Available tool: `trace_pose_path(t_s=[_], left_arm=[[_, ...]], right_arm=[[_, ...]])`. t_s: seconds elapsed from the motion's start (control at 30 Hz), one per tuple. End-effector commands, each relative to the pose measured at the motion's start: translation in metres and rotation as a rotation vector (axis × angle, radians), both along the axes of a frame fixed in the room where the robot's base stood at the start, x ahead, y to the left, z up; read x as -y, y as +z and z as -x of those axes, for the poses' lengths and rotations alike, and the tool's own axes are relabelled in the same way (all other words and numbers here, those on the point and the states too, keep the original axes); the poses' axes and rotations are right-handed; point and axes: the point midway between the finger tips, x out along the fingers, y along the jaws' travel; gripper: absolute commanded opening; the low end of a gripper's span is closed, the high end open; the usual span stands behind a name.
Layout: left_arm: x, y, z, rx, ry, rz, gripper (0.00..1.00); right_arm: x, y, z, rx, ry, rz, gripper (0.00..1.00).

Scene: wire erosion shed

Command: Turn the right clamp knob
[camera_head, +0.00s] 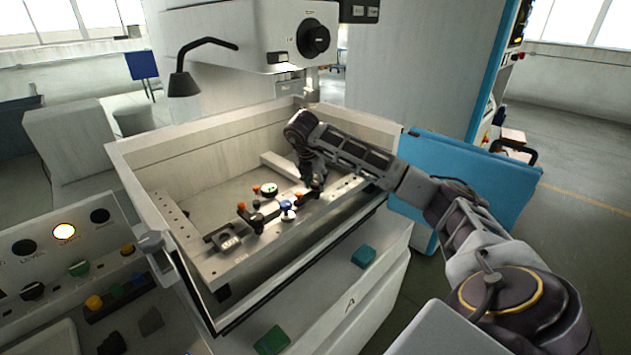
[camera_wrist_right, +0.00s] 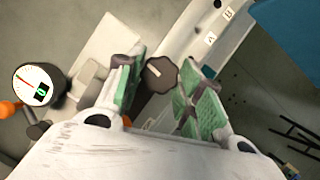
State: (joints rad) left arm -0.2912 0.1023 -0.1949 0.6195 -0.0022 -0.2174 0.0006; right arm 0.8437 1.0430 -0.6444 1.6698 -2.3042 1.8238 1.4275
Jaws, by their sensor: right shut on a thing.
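The right clamp knob (camera_wrist_right: 160,74) is dark and lobed with a pale mark line on its top, and it shows in the right wrist view. My right gripper (camera_wrist_right: 163,88) is shut on it, with one green-padded finger on each side. In the head view my right gripper (camera_head: 314,186) reaches down into the tank at the right end of the fixture, and it hides the knob there. My left gripper is not in view.
A white-faced dial gauge (camera_wrist_right: 38,84) sits beside the clamp, also seen in the head view (camera_head: 269,189). Orange (camera_head: 241,206) and blue (camera_head: 288,205) parts stand nearby. Tank walls (camera_head: 160,232) surround the fixture; a machine head (camera_head: 250,35) overhangs behind.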

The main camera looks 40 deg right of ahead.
Motion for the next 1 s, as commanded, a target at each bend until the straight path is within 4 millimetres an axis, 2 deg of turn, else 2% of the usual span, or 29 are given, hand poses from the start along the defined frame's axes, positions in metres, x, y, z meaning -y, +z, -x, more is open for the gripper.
trace_pose_path(t_s=[0.27,0.3,0.47,0.83,1.0], left_arm=[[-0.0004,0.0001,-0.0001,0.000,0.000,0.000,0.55],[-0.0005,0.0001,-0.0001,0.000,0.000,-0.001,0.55],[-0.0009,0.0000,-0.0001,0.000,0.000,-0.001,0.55],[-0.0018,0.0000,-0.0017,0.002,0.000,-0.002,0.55],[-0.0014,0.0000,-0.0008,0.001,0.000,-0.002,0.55]], right_arm=[[0.0004,0.0012,-0.0004,0.002,0.000,0.000,0.13],[0.0004,0.0012,-0.0004,0.002,0.000,0.000,0.38],[0.0002,0.0009,-0.0003,0.001,0.000,0.001,0.58],[-0.0004,0.0011,0.0001,0.000,0.001,0.000,0.58],[-0.0030,0.0083,0.0008,0.002,0.002,0.000,0.58]])
